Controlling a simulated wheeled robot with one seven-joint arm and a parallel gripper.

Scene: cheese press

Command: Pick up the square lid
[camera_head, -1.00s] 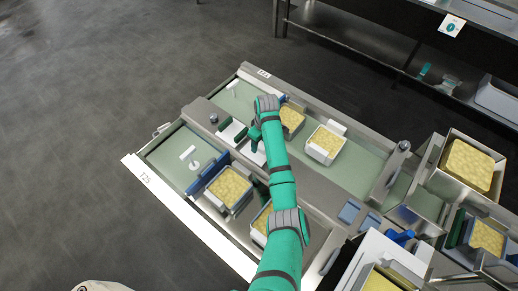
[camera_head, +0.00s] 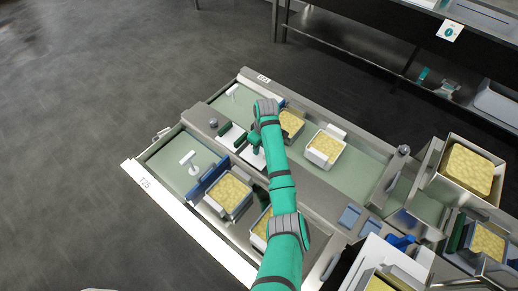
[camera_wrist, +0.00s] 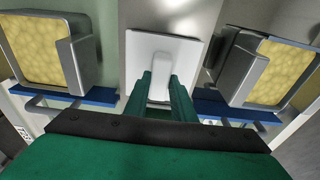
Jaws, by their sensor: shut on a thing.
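The square lid (camera_wrist: 162,50) is a white plate with rounded corners, seen in the middle of the wrist view. In the head view its white surface (camera_head: 251,158) shows partly beside my arm, on the metal strip between the two troughs. My gripper (camera_wrist: 163,84) has its green fingers close together at the near half of the lid, shut on it, apparently at its handle. In the head view my gripper (camera_head: 254,141) is over the lid. I cannot tell whether the lid is clear of the surface.
Cheese-filled moulds stand on both sides in the wrist view, at left (camera_wrist: 40,48) and right (camera_wrist: 272,72), close to my gripper.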

